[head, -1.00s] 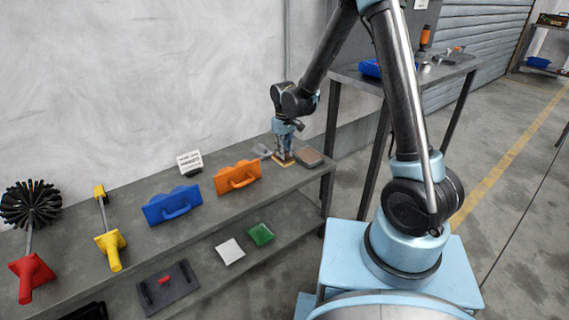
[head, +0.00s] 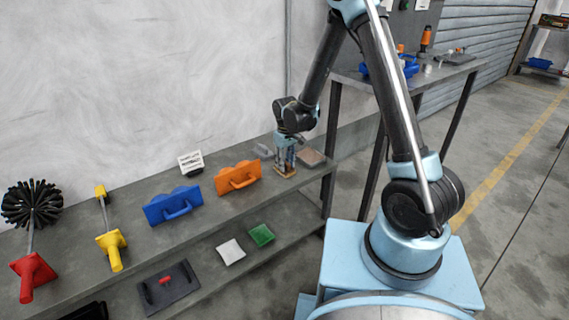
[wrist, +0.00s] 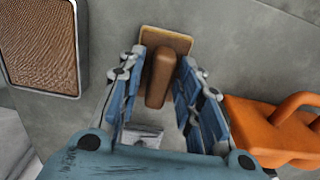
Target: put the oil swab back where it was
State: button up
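A tan block with an upright brown grip, which looks like the oil swab, is on the grey bench (head: 130,200) near its right end. In the wrist view the brown grip (wrist: 161,78) stands between my fingers and the tan base (wrist: 180,42) shows behind it. My gripper (wrist: 163,70) points down around the grip, with narrow gaps on both sides, so it looks open. In the head view my gripper (head: 285,165) is just above the tan base (head: 286,172), which seems to rest on the bench. The fingers hide much of the swab there.
Left of my gripper stand an orange holder (head: 238,178), a blue holder (head: 172,206) and a white sign (head: 191,161). A brown-topped tray (wrist: 42,45) is close by on the other side. Yellow (head: 112,245) and red (head: 33,272) handled brushes lie farther left.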

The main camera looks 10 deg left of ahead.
dwell(0.3)
notch_tip(320, 180, up, 12)
jog(key=s+d+r+m, duration=0.1)
jog(key=d+r, duration=0.3)
jog(key=d, duration=0.3)
jog(key=d+r+m, duration=0.1)
jog(key=d+r, duration=0.3)
jog(key=d, duration=0.3)
jog(key=s+d+r+m+t, duration=0.1)
jog(key=s+d+r+m, duration=0.1)
jog(key=s+d, duration=0.6)
jog(key=s+d+r+m+t, duration=0.1)
jog(key=s+d+r+m, duration=0.2)
jog(key=d, duration=0.8)
jog(key=s+d+f+m, duration=0.2)
jog(key=s+d+f, duration=0.4)
jog(key=s, duration=0.5)
jog(key=shift+d+m, duration=0.3)
jog(key=shift+d, duration=0.25)
jog(key=shift+f, duration=0.1)
